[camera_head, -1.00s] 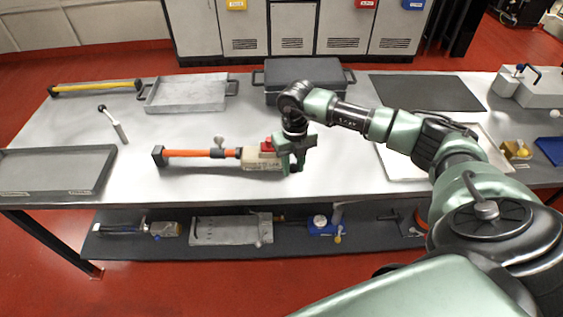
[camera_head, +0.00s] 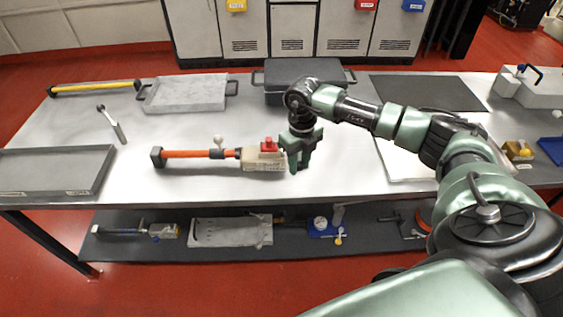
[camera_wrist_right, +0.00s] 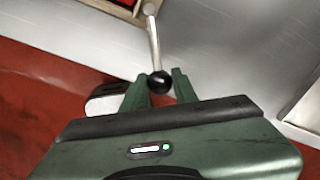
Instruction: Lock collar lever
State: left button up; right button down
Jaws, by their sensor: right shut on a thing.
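A tool with an orange shaft (camera_head: 187,154) lies on the steel table. Its right end is a beige body (camera_head: 258,160) with a red block (camera_head: 269,145) on top. A dark collar (camera_head: 222,154) with a pale ball knob (camera_head: 218,139) sits between shaft and body. My right gripper (camera_head: 295,168) points down just right of the beige body. In the right wrist view, a silver lever (camera_wrist_right: 153,43) runs from the beige body's side to a black ball (camera_wrist_right: 160,82). The right gripper's fingers (camera_wrist_right: 162,78) are shut on this ball. My left gripper is not in view.
A grey tray (camera_head: 98,180) is at the left, a light metal tray (camera_head: 160,107) at the back left. A dark case (camera_head: 277,97) stands behind my right gripper. A yellow bar (camera_head: 95,88) and a small lever (camera_head: 119,133) lie left. Table around the tool is clear.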

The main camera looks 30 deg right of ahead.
jog(key=shift+d+f, duration=0.1)
jog(key=shift+d, duration=0.05)
jog(key=shift+d+n+b, duration=0.6)
jog(key=shift+n+b, duration=0.05)
jog(key=shift+n, duration=0.35)
jog(key=shift+d+n, duration=0.2)
jog(key=shift+n, duration=0.1)
jog(key=shift+w+d+n+b, duration=0.3)
jog(key=shift+d+n+b, duration=0.55)
jog(key=shift+n, duration=0.35)
